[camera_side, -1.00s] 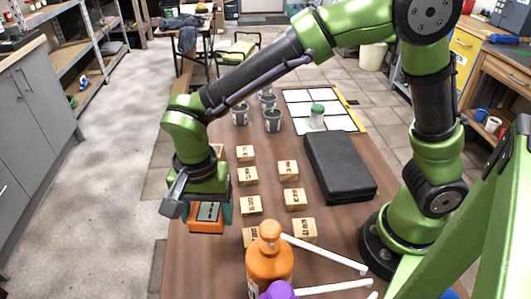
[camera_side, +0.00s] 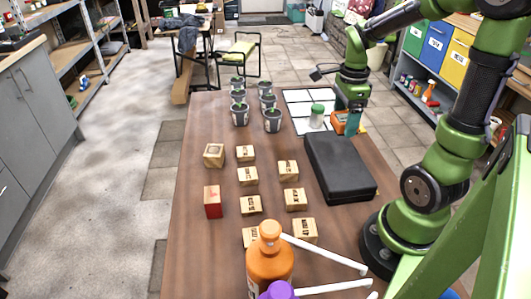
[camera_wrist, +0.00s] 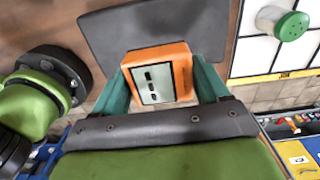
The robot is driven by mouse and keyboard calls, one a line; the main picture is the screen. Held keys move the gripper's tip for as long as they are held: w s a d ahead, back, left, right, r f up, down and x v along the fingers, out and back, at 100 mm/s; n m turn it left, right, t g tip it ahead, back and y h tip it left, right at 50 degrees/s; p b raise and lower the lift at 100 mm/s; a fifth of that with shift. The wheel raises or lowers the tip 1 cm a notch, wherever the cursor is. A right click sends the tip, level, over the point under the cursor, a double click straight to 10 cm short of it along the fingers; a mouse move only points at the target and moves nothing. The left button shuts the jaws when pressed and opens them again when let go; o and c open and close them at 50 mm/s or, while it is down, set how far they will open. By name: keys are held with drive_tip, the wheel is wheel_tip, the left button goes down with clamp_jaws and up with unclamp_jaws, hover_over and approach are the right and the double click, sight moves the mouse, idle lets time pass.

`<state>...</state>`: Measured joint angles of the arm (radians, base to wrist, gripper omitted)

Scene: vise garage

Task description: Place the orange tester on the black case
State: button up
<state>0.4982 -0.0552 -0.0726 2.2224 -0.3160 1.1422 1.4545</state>
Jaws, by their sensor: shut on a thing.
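My gripper (camera_side: 352,122) is shut on the orange tester (camera_side: 339,121), held in the air near the far end of the black case. In the wrist view, the orange tester (camera_wrist: 158,75) sits between the two teal fingers of my gripper (camera_wrist: 160,78), its pale panel with dark slots facing the camera. The black case (camera_side: 338,168) lies flat on the right side of the wooden table. In the wrist view, the black case (camera_wrist: 110,32) shows behind and beyond the tester. I cannot tell the exact height of the tester above the table.
A green-lidded jar (camera_side: 317,117) stands on a white tiled panel (camera_side: 297,97) just left of the tester. Several small plant pots (camera_side: 240,115), wooden blocks (camera_side: 247,176) and a red block (camera_side: 212,202) occupy the table. An orange bottle (camera_side: 269,262) stands at the near end.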

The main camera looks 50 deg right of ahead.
sight(338, 155)
drive_tip(key=f, duration=0.3)
drive_tip(key=shift+s+a+f, duration=0.25)
drive_tip(key=shift+s+f, duration=0.05)
drive_tip(key=shift+f, duration=2.45)
drive_tip(key=shift+f, duration=0.1)
drive_tip(key=o, duration=1.1)
drive_tip(key=shift+w, duration=0.1)
